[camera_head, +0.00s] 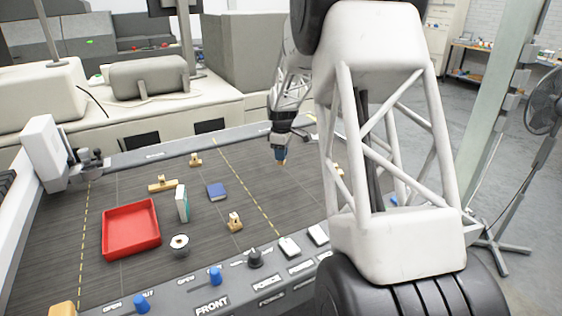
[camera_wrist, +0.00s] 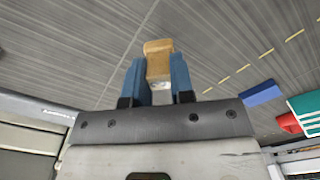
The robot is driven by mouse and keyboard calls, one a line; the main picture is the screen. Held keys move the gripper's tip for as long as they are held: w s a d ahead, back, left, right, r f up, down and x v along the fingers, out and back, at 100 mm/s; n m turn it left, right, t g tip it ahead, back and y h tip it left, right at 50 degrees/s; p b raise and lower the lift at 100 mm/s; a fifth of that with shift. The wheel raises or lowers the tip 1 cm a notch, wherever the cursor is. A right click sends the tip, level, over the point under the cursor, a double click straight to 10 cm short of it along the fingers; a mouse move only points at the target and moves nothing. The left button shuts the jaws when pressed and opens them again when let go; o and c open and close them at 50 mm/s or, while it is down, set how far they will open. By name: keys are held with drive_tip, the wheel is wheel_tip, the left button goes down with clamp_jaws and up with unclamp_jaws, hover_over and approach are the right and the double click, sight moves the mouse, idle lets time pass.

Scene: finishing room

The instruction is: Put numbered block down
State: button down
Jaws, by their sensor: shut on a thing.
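My gripper (camera_head: 281,153) is near the far side of the dark work surface, pointing down. In the wrist view, its two blue fingers (camera_wrist: 160,82) are shut on a small wooden block (camera_wrist: 158,48). The block's tan end sticks out past the fingertips, and a paler part shows between the fingers. In the head view only a small tan bit of the block (camera_head: 281,162) shows below the fingers. No number can be read on it. I cannot tell whether the block touches the surface.
A red tray (camera_head: 105,243), a teal-and-white upright book (camera_head: 182,204), a blue flat book (camera_head: 217,191), a white roll (camera_head: 180,245) and wooden pieces (camera_head: 235,222) stand left of my gripper. The surface (camera_head: 238,170) around my gripper is mostly clear. Knobs line the front panel (camera_head: 212,293).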

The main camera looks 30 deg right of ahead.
drive_tip(key=shift+w+d, duration=0.15)
drive_tip(key=shift+w, duration=0.25)
drive_tip(key=shift+f, duration=1.8)
drive_tip(key=shift+f, duration=0.1)
drive_tip(key=c, duration=1)
unclamp_jaws()
wheel_tip(320, 180, up, 12)
drive_tip(key=shift+r, duration=0.1)
